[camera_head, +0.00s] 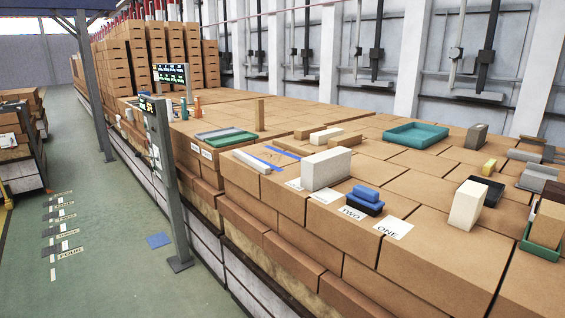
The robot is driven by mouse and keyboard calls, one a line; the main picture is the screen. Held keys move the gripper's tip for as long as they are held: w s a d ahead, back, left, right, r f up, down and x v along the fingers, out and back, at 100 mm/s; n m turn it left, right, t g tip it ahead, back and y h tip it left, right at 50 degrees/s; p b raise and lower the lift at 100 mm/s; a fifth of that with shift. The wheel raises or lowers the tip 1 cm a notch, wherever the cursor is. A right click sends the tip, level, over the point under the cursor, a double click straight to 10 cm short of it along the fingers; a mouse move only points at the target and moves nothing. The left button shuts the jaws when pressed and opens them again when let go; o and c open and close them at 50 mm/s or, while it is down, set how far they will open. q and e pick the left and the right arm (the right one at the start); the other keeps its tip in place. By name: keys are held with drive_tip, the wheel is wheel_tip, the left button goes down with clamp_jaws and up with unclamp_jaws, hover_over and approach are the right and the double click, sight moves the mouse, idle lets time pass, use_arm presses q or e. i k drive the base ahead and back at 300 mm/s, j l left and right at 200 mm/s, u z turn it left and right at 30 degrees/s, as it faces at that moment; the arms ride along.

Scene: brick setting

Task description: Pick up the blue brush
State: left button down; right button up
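The blue brush (366,195) appears to be the blue block-like object with a raised grip and a dark underside. It stands on the brick-topped surface (345,268) near its front edge, just behind the white card marked TWO (350,213). A card marked ONE (393,228) lies to its right. Neither of my grippers shows in the view, and nothing is holding the brush.
A pale block (326,169) stands left of the brush, and a whitish upright block (467,205) stands to its right. A teal tray (415,135) lies farther back. A grey post (168,185) rises at the left beside the green floor (105,255).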

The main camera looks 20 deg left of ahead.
sight(364, 199)
drive_tip(key=i+j, duration=0.2)
drive_tip(key=j, duration=0.15)
drive_tip(key=i+j, duration=0.15)
drive_tip(key=j, duration=0.15)
drive_tip(key=i+j, duration=0.2)
drive_tip(key=j, duration=0.15)
drive_tip(key=i+j, duration=0.2)
drive_tip(key=j, duration=0.15)
